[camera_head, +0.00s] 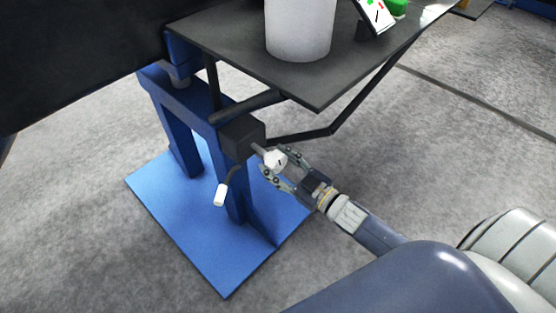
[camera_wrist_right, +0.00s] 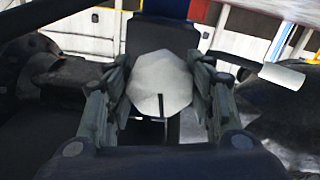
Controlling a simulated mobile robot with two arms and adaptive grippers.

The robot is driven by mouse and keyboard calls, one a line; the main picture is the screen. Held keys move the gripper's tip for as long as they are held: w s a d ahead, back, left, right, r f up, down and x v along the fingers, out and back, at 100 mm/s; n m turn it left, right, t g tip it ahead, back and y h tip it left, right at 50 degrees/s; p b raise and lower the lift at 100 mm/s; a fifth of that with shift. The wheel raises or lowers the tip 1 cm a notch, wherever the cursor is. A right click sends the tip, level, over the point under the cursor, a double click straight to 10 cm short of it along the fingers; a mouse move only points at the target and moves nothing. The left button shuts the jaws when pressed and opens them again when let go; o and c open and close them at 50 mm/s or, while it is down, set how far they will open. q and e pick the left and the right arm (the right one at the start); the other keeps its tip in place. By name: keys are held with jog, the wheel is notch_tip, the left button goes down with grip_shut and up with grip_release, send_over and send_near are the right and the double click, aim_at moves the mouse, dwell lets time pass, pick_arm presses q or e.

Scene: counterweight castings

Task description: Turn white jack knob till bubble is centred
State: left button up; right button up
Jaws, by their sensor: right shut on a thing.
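The white jack knob (camera_head: 275,159) sits on a short shaft from a black gearbox (camera_head: 241,137) on the blue jack stand (camera_head: 232,190). My right gripper (camera_head: 273,162) is shut on the knob, one finger on each side. In the right wrist view the faceted knob (camera_wrist_right: 160,84) sits between the fingers of the gripper (camera_wrist_right: 160,92), with a dark mark line pointing down on its face. A level with a bubble cannot be made out with certainty. My left gripper is not in view.
A grey shelf (camera_head: 225,40) above the gearbox carries a white cylinder (camera_head: 298,28), a small display (camera_head: 375,14) and a green object (camera_head: 396,7). A crank with a white handle (camera_head: 220,195) hangs beside the stand. The blue base plate (camera_head: 170,215) lies on open concrete floor.

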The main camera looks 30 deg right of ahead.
jog(key=n+p, duration=0.2)
jog(key=n, duration=0.4)
jog(key=shift+r, duration=0.15)
jog(key=n+p, duration=0.1)
jog(key=n, duration=0.2)
jog(key=shift+d, duration=0.1)
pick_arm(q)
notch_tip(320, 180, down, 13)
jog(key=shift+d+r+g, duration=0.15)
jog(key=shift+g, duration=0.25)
pick_arm(e)
jog(key=shift+n, duration=1.5)
jog(key=o, duration=1.1)
jog(key=shift+c, duration=0.2)
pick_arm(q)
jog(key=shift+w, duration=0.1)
pick_arm(e)
jog(key=v, duration=1.2)
